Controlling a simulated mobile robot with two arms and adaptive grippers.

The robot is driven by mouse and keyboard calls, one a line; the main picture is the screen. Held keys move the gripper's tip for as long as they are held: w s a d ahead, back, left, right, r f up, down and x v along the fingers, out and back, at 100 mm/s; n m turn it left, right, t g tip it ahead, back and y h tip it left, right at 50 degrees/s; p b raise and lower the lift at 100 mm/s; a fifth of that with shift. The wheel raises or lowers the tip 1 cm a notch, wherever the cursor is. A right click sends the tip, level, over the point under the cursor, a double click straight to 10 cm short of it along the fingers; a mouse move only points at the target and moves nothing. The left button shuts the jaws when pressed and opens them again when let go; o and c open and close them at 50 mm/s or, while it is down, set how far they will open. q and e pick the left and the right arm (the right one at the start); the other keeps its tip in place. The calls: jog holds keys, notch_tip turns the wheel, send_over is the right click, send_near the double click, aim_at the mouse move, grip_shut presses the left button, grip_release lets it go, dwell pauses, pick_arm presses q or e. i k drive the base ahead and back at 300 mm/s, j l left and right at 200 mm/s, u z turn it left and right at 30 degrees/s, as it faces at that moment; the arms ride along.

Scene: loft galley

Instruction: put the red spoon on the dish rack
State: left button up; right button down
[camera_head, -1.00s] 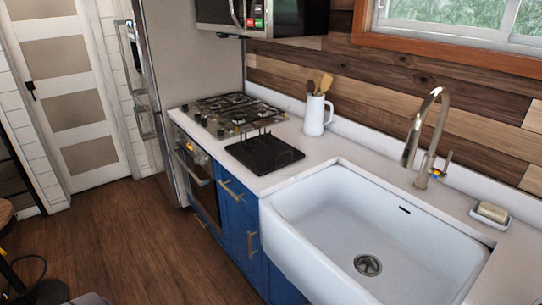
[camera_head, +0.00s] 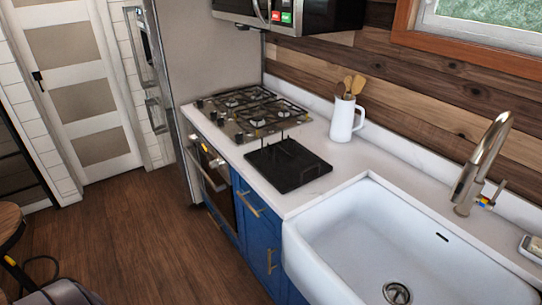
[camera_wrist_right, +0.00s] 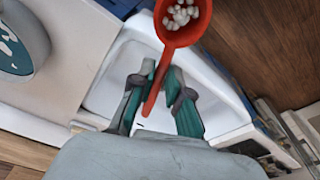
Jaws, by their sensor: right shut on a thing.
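The red spoon (camera_wrist_right: 177,38) is in my right gripper (camera_wrist_right: 162,84) in the right wrist view. The fingers are shut on its handle, and its bowl points toward the top of that view. White patches show in the bowl; I cannot tell whether they are lumps or holes. The sink lies behind the gripper in that view. The dish rack (camera_head: 287,166) is a black tray with thin upright prongs. It sits on the white counter between the gas hob and the sink in the head view, and looks empty. Neither gripper shows in the head view.
The white sink (camera_head: 375,230) with its faucet (camera_head: 481,160) is right of the rack. A white jug (camera_head: 343,119) with wooden utensils stands behind it. The gas hob (camera_head: 245,110) is to its left. A stool (camera_head: 12,222) stands at far left; the wooden floor between is clear.

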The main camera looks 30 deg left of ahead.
aim_at(296, 168)
jog(key=i+j+u, duration=0.6)
jog(key=i+j, duration=0.2)
jog(key=i+l+u, duration=0.15)
jog(key=i, duration=0.35)
jog(key=i+j, duration=0.3)
jog(key=j, duration=0.15)
